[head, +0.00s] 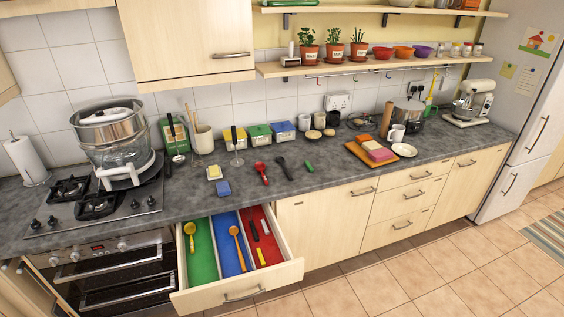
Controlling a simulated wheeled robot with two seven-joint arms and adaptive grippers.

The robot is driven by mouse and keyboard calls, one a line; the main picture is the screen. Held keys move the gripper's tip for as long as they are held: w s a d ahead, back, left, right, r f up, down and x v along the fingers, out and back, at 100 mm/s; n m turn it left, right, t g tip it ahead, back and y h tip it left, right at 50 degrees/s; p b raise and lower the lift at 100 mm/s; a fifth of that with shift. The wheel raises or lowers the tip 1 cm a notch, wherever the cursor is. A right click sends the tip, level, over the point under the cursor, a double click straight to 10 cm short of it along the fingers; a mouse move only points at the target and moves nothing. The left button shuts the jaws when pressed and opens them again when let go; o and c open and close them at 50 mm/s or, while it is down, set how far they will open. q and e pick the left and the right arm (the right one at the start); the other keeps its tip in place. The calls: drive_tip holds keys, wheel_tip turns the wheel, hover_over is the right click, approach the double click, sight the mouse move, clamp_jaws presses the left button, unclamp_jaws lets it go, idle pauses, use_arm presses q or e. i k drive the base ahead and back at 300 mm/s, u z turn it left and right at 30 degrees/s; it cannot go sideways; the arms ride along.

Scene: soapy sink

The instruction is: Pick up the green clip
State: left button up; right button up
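A small green object, which looks like the green clip (309,166), lies on the dark grey countertop (330,182), right of a black utensil (285,168). It is small in the picture and its details cannot be made out. Nothing covers it. Neither of my grippers shows in the head view.
A red utensil (262,172) and a blue sponge-like block (223,188) lie left of the clip. An orange tray (378,166) stands to the right. Below the counter, a drawer (245,292) stands open with green, blue and red compartments. Shelves (360,66) hang above.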

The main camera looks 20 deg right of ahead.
sight(310, 168)
drive_tip(key=z, duration=0.35)
drive_tip(key=i, duration=0.95)
drive_tip(key=z, duration=0.7)
